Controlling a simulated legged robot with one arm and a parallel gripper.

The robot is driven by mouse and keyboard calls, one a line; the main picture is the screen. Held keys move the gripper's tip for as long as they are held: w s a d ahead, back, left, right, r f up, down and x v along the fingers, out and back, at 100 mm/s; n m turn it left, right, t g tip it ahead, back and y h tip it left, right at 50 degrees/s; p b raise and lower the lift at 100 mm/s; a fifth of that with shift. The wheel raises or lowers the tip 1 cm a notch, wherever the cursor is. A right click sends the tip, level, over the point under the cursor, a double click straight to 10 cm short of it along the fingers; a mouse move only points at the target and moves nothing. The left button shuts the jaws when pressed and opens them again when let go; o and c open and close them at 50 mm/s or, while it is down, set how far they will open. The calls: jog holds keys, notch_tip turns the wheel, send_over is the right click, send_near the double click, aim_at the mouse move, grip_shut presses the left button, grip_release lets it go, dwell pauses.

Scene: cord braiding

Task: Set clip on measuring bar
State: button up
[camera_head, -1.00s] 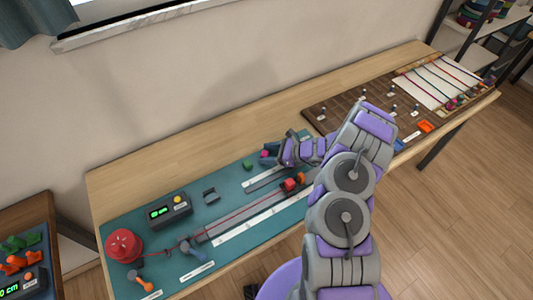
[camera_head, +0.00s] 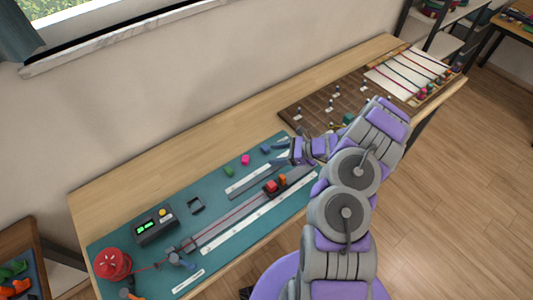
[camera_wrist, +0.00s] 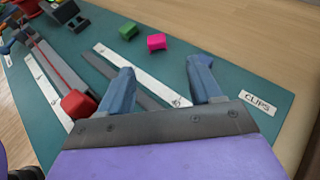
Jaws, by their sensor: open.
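A long grey bar (camera_head: 222,224) with a white scale strip (camera_head: 238,231) beside it lies on the teal mat; a red cord runs along it. A red block (camera_head: 271,187) sits near its right end and also shows in the wrist view (camera_wrist: 78,103). The wrist view shows the green clip (camera_wrist: 128,29) and pink clip (camera_wrist: 157,41) beyond my gripper (camera_wrist: 160,82). My gripper (camera_head: 281,151) is open, with nothing seen between its fingers.
A CLIPS label (camera_wrist: 259,103) lies right of my fingers. A red spool (camera_head: 112,264) and a box with a green display (camera_head: 155,224) stand at the left. A brown pegboard (camera_head: 318,107) lies to the right. The wooden bench behind the mat is clear.

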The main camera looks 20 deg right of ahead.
jog(key=shift+s+r, duration=0.15)
jog(key=shift+r, duration=0.1)
jog(key=s+a+r+n+g+h, duration=0.1)
jog(key=s+a+r+n+g, duration=0.35)
jog(key=a+r+n, duration=0.45)
jog(key=s+a+r+n+g, duration=0.35)
jog(key=s+a+r, duration=0.35)
jog(key=r, duration=0.5)
jog(key=s+a+r+n+g+h, duration=0.1)
jog(key=s+r+n+h, duration=0.15)
jog(key=s, duration=0.35)
jog(key=s+a+r+n+h, duration=0.1)
jog(key=s+r+n+h, duration=0.1)
jog(key=s+r+n, duration=0.3)
jog(key=s+d+n+t+h, duration=0.1)
jog(key=s+d+n+h, duration=0.2)
jog(key=s, duration=1.1)
jog(key=d+h, duration=0.3)
jog(key=d, duration=0.1)
jog(key=shift+s+d+r+n, duration=0.15)
jog(key=shift+s+d+n, duration=0.15)
jog(key=shift+h, duration=0.25)
